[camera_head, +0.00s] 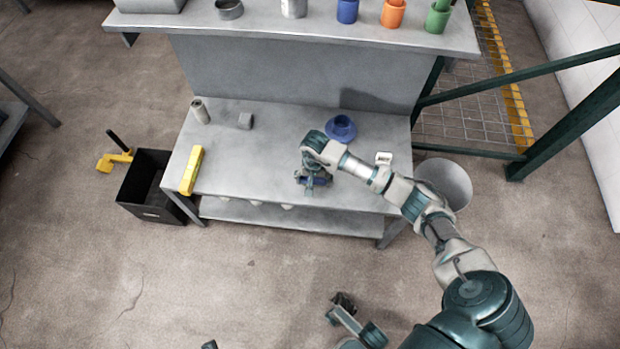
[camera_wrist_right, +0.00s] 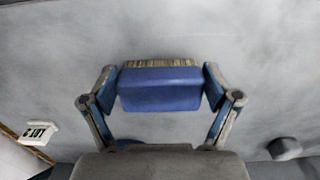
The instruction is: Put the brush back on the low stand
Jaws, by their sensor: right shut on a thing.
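The brush, a blue block with pale bristles along one edge, lies between the fingers of my right gripper in the wrist view (camera_wrist_right: 160,88). My right gripper (camera_head: 313,181) is shut on it, one finger at each end. In the head view the gripper is over the front part of a low grey bench (camera_head: 255,160), probably the low stand. There the brush is mostly hidden by the gripper. I cannot tell whether the brush touches the bench top.
On the bench are a blue round dish (camera_head: 341,128), a white tag (camera_head: 384,158), a yellow bar (camera_head: 191,170), a grey block (camera_head: 245,120) and a cylinder (camera_head: 200,111). A higher shelf (camera_head: 300,30) with cups stands behind. A black bin (camera_head: 148,190) and a grey bucket (camera_head: 444,182) flank the bench.

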